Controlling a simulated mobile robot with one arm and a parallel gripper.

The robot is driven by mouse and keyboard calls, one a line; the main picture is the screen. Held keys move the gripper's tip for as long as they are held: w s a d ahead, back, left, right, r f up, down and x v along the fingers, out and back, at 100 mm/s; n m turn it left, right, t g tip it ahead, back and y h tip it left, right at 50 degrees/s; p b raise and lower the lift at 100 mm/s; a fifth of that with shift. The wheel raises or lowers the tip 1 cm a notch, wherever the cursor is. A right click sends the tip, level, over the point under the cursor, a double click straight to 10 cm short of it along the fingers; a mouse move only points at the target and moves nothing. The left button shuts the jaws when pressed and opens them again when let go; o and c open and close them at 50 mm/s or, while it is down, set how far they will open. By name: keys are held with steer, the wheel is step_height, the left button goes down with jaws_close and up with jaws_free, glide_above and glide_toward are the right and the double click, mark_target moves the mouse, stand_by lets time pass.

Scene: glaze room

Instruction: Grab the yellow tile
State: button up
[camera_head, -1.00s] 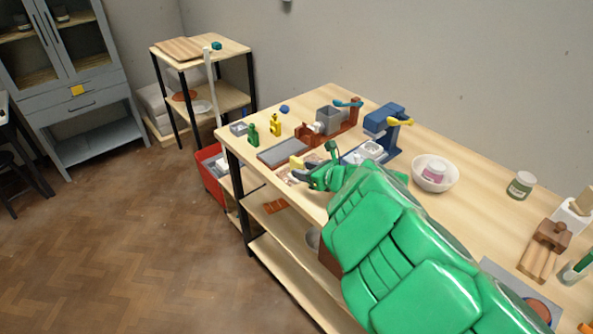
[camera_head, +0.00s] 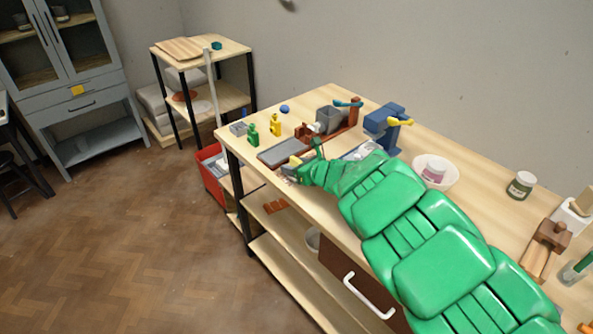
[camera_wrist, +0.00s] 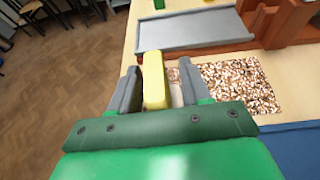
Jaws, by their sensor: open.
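The yellow tile (camera_wrist: 154,80) shows in the wrist view as a small upright-looking yellow block. It lies between the two grey fingers of my gripper (camera_wrist: 157,88), with a visible gap on each side. The fingers are open. In the head view, a small part of the yellow tile (camera_head: 295,160) shows at the tip of my gripper (camera_head: 292,169), near the table's front edge. My green arm hides part of the table there.
A grey tray (camera_wrist: 190,32) lies just beyond the tile, beside a speckled brown patch (camera_wrist: 237,84). Green (camera_head: 253,134) and yellow (camera_head: 275,125) bottles stand farther back. A blue device (camera_head: 388,125) and white bowl (camera_head: 447,172) stand to the right. A red bin (camera_head: 210,172) is below the table's left end.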

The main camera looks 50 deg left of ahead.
steer(key=shift+a+f, duration=0.2)
steer(key=shift+a, duration=0.1)
jaws_close()
steer(key=shift+r, duration=0.1)
steer(key=shift+r, duration=0.5)
step_height(320, 180, up, 2)
steer(key=shift+r, duration=0.1)
steer(key=s+d+r, duration=0.7)
steer(key=d+r, duration=0.2)
steer(key=d, duration=0.3)
steer(key=shift+r, duration=0.35)
